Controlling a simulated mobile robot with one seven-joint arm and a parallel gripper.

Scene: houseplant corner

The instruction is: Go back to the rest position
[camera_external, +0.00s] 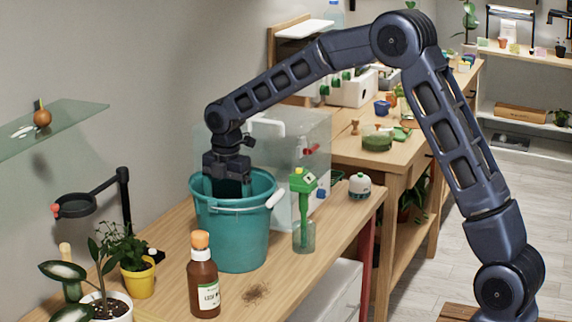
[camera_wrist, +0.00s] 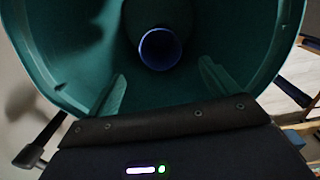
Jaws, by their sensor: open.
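My gripper (camera_external: 228,182) points down into the teal bucket (camera_external: 235,235) on the wooden bench; the bucket wall hides its fingertips in the external view. In the wrist view, my gripper (camera_wrist: 161,78) shows its two fingers spread apart inside the bucket (camera_wrist: 70,50), with nothing between them. A round blue-rimmed thing, cup-like, (camera_wrist: 160,48) lies deeper in the bucket, beyond the fingers and apart from them. My arm arches up from the lower right and over the bench.
A brown bottle (camera_external: 203,284), a green tool in a glass (camera_external: 304,235) and a clear box (camera_external: 318,150) stand close around the bucket. Potted plants (camera_external: 138,280) and a magnifier on an arm (camera_external: 75,206) are at left. A glass shelf (camera_external: 60,128) juts from the wall.

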